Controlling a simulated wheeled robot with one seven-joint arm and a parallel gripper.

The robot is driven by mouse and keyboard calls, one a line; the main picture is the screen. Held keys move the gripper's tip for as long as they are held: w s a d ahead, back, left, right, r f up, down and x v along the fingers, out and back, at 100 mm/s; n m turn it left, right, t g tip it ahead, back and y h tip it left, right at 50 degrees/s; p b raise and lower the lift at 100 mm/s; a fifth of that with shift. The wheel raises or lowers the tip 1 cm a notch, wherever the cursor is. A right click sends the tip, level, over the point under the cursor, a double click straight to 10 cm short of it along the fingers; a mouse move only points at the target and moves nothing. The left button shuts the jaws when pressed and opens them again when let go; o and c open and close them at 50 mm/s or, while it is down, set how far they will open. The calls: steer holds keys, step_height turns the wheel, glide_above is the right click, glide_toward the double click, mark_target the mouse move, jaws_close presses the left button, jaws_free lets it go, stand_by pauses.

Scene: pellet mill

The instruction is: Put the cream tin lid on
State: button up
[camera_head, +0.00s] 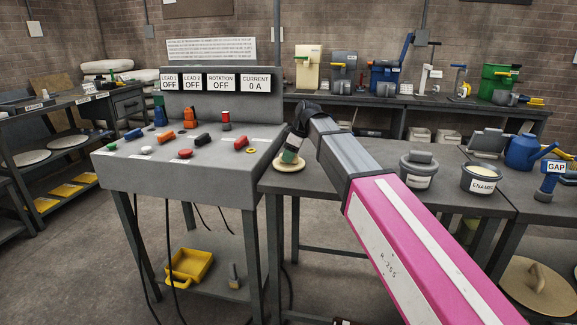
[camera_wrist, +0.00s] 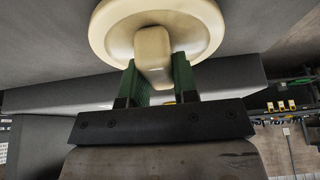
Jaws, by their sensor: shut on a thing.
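The round cream lid (camera_head: 287,165) has a raised block-shaped knob. In the wrist view the lid (camera_wrist: 205,32) is in front of my gripper (camera_wrist: 157,78), with the knob (camera_wrist: 153,50) between the two green fingers. My gripper (camera_head: 291,155) is shut on the lid's knob, at the left end of the grey table. I cannot tell whether the lid touches the table. A grey tin labelled ENAMEL (camera_head: 479,184) stands upright on the table at the right, with a pale cream round top and no knob showing. My gripper is well left of it.
A lidded grey tin (camera_head: 418,171) stands left of the ENAMEL tin. A blue watering can (camera_head: 524,153) and a GAP gauge (camera_head: 551,182) are to the right. The control console (camera_head: 185,165) stands close left of my gripper. A large tan lid (camera_head: 537,284) lies lower right.

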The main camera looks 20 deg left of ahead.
steer(key=shift+r, duration=1.45)
